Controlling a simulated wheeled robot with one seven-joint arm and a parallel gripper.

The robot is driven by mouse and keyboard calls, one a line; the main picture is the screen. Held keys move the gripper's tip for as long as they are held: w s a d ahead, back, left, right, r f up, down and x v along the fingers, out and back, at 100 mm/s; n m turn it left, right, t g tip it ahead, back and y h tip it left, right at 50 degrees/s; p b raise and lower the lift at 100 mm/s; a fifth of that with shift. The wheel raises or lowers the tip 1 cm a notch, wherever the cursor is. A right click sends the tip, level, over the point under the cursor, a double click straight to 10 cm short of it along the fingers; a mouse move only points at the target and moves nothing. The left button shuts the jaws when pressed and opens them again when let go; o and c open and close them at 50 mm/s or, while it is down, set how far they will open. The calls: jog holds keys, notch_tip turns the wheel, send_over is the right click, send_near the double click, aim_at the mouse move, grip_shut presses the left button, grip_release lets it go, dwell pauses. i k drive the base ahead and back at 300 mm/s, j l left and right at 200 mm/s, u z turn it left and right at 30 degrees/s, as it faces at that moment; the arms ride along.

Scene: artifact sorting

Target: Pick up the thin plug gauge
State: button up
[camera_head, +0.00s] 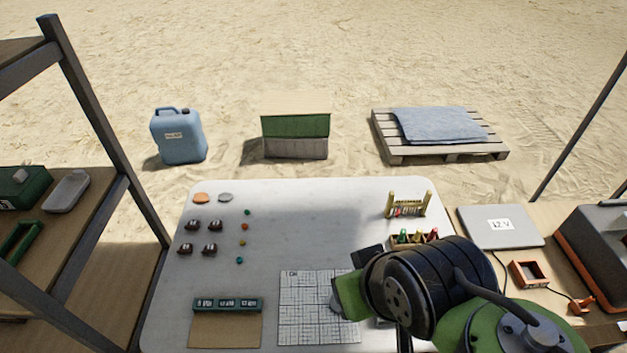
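I cannot single out the thin plug gauge by sight. Small pieces with green and red parts stand in a wooden holder (432,240) at the table's right side, partly hidden behind my arm. Behind it a small brass-coloured rack (389,207) holds several thin, small pieces, some with red or green on them; they are too small to tell apart. My arm reaches in from the lower right, over the right part of the white table (310,225). The fingers of my gripper do not show; my own arm links cover that area.
A gridded sheet (305,300), a green labelled block (228,304), several dark brown pieces and coloured beads lie on the table. A grey 12 V case (480,222) and an orange-rimmed box (529,274) stand right. Shelving (95,120) flanks the left. The table's centre is clear.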

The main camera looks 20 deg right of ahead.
aim_at(401, 238)
jog(key=z, duration=1.6)
